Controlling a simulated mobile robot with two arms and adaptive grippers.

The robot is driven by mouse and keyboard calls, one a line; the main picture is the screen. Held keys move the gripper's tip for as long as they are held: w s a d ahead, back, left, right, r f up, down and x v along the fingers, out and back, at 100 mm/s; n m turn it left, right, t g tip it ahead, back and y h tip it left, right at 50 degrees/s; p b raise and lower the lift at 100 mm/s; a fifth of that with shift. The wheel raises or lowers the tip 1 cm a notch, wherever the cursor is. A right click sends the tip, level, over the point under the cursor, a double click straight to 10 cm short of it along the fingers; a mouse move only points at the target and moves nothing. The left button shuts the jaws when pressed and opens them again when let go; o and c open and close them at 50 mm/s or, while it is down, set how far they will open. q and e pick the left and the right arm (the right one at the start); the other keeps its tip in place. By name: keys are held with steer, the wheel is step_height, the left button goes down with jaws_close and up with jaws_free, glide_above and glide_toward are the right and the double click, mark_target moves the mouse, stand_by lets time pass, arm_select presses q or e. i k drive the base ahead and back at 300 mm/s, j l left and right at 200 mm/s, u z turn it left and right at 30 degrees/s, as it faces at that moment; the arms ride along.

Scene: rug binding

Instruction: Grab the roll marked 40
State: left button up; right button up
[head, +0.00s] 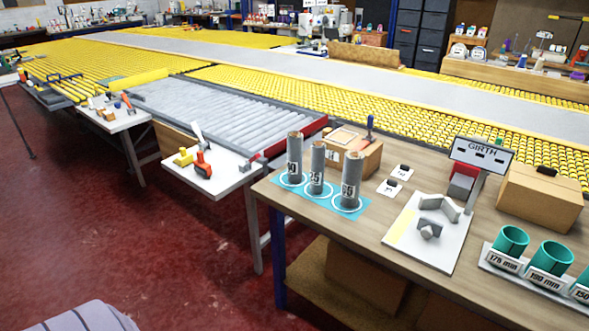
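Three upright grey rolls stand in a row on a blue mat (349,203) near the left end of the wooden table. The left roll (295,158) has a label ending in 0; its first digit is hard to read. The middle roll (317,167) has a label that seems to end in 5. The right roll (351,181) also has a label that seems to end in 5. White rings mark the mat around their bases. I cannot clearly read 40 on any label. Neither of my grippers is in view.
The wooden table (378,224) also holds a GIRTH sign (482,154), a white board with grey blocks (408,240), cardboard boxes (541,195) and teal rings (510,241) with mm labels. A cardboard box (355,158) stands close behind the rolls. Red floor (150,235) is open at left.

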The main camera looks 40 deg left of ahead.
mark_target(294, 139)
steer(key=j, duration=2.4)
